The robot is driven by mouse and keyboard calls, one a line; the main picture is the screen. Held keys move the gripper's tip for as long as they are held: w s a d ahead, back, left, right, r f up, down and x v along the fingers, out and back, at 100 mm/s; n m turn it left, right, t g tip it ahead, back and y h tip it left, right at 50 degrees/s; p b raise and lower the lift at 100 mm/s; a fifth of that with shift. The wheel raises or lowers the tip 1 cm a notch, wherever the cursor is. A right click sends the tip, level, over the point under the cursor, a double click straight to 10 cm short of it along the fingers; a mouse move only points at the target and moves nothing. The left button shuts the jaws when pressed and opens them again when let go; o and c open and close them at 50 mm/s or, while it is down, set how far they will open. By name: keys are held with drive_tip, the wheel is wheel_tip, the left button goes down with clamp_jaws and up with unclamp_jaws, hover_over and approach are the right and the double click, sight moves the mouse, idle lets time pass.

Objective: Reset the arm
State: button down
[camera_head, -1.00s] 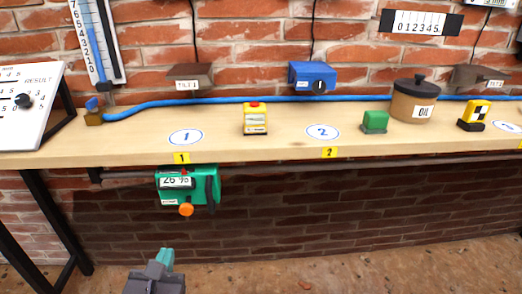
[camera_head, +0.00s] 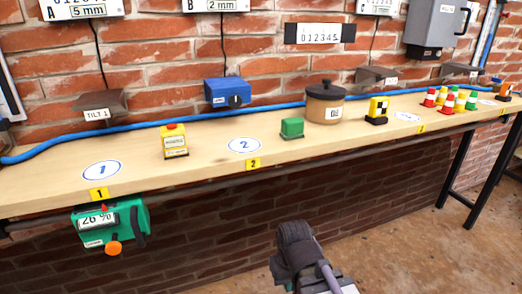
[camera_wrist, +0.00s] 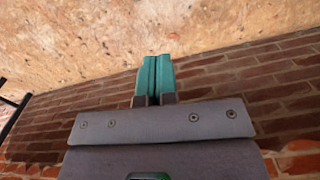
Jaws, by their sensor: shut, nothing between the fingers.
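My gripper (camera_wrist: 153,75) shows in the wrist view with its two teal fingers pressed together and nothing between them. In that view it has brick wall and the brown floor behind it. In the head view, my dark grey arm (camera_head: 300,262) is at the bottom, right of centre, in front of and below the bench edge. The fingers cannot be made out there. The arm appears clear of the bench and its objects.
The wooden bench (camera_head: 205,182) carries a yellow block (camera_head: 174,143), a green block (camera_head: 292,128), a brown OIL pot (camera_head: 325,105) and several small cones (camera_head: 450,101). A green gauge box (camera_head: 110,225) hangs under its front edge. The floor (camera_head: 430,250) at right is open.

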drive_tip(key=w+d+m, duration=0.1)
drive_tip(key=d+m, duration=0.2)
drive_tip(key=d, duration=0.6)
wheel_tip(320, 180, up, 37)
drive_tip(key=p, duration=3.7)
drive_tip(key=shift+w+d, duration=0.15)
drive_tip(key=shift+d, duration=0.25)
